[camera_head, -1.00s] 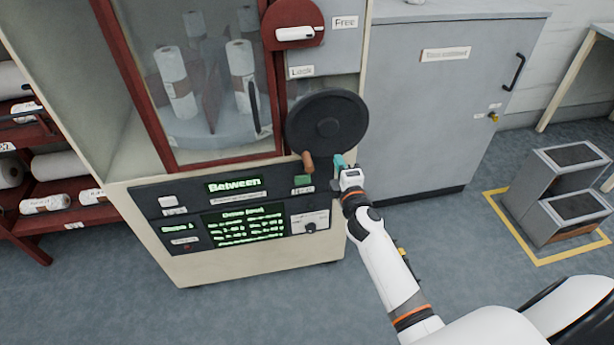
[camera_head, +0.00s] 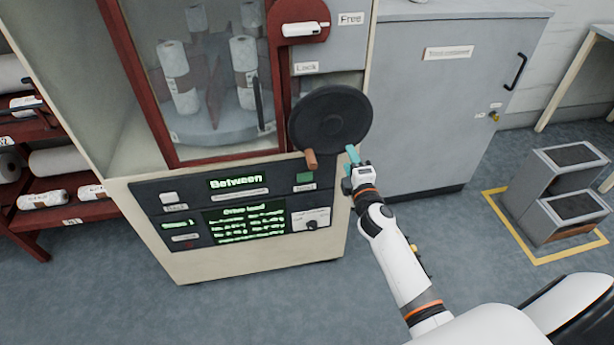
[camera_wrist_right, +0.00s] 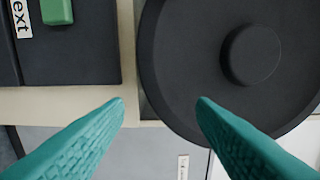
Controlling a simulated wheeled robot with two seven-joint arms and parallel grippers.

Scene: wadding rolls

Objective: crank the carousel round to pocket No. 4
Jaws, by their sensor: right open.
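The black crank wheel (camera_head: 331,119) is on the front of the carousel cabinet, with its brown handle (camera_head: 311,160) at the lower left of the rim. The carousel (camera_head: 215,128) stands behind the glass door and carries several white rolls. The display (camera_head: 236,183) reads "Between". My right gripper (camera_head: 353,157) is open and empty, just right of the handle and below the wheel, apart from the handle. In the right wrist view its teal fingers (camera_wrist_right: 160,105) are spread, with the wheel (camera_wrist_right: 215,60) beyond and no handle visible. My left gripper is out of view.
A green button (camera_head: 305,178) sits on the panel below the wheel; it also shows in the wrist view (camera_wrist_right: 57,11). A grey cabinet (camera_head: 440,110) stands right, with grey steps (camera_head: 556,195) beyond. Open floor lies in front.

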